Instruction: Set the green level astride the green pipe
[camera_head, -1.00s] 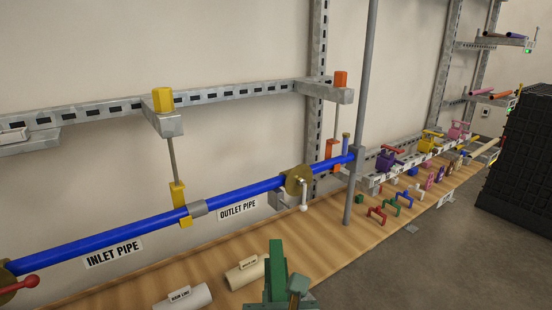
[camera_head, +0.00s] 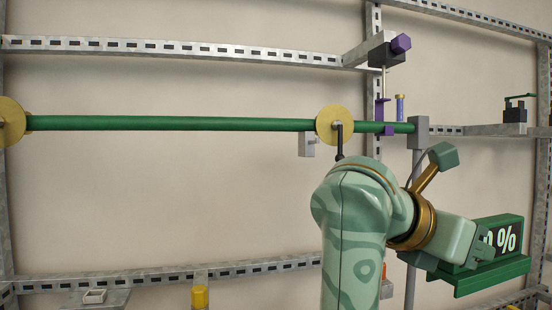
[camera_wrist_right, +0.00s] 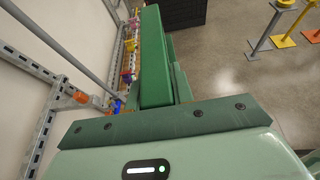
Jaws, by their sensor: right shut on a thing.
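The green pipe (camera_head: 180,123) runs level along the wall in the head view, passing through two brass discs. The green level (camera_head: 491,282) is a block with a lit "%" display, right of the pipe's end and lower than it, clear of the pipe. My right gripper (camera_head: 470,252) is shut on the level; my own arm and hand hide part of it. In the right wrist view the level (camera_wrist_right: 154,60) shows as a long green bar beyond the gripper. My left gripper is not in view.
A brass disc (camera_head: 336,125) with a dark handle sits on the pipe. A grey post (camera_head: 419,133) stands at the pipe's right end, near a purple clamp (camera_head: 382,112). Steel rails (camera_head: 180,47) cross the wall above and below. Wall below the pipe is clear at left.

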